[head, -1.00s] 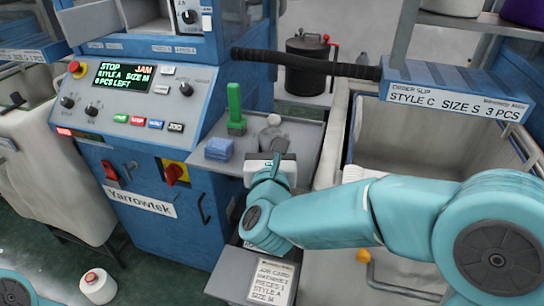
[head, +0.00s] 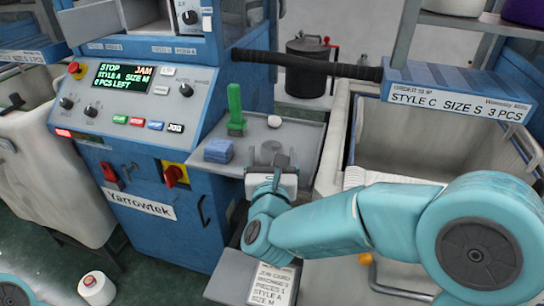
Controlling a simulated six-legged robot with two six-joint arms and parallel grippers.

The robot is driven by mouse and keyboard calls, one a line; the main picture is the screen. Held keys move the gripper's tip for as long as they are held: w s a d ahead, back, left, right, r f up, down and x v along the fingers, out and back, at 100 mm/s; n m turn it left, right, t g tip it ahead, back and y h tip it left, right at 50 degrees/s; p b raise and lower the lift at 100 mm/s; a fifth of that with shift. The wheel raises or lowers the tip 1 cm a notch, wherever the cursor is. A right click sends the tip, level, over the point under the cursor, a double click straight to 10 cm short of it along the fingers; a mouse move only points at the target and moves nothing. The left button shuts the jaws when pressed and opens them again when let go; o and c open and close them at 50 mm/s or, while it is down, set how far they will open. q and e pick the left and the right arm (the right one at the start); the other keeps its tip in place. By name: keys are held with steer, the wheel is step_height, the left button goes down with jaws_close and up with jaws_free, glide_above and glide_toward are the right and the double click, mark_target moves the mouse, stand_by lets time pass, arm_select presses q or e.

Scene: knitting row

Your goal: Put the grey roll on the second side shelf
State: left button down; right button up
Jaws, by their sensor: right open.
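The side shelf (head: 309,135) is a flat grey tray that sticks out from the right of the blue knitting machine. A small grey shape (head: 268,152), possibly the grey roll, shows on it just beyond my right gripper. It is partly hidden, and I cannot tell whether it lies between the fingers. My right gripper (head: 274,168) is open, low over the near edge of the shelf. A small pale round piece (head: 274,121) lies farther back on the shelf. My left gripper is out of view.
A green upright brush-like tool (head: 236,108) and a blue block (head: 218,150) stand on the shelf's left part. A large pale bin (head: 410,130) is at the right. A white cone (head: 97,288) is on the floor.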

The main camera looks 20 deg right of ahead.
steer(key=shift+r, duration=0.2)
steer(key=b+v, duration=0.1)
steer(key=v, duration=1.1)
steer(key=shift+f, duration=0.1)
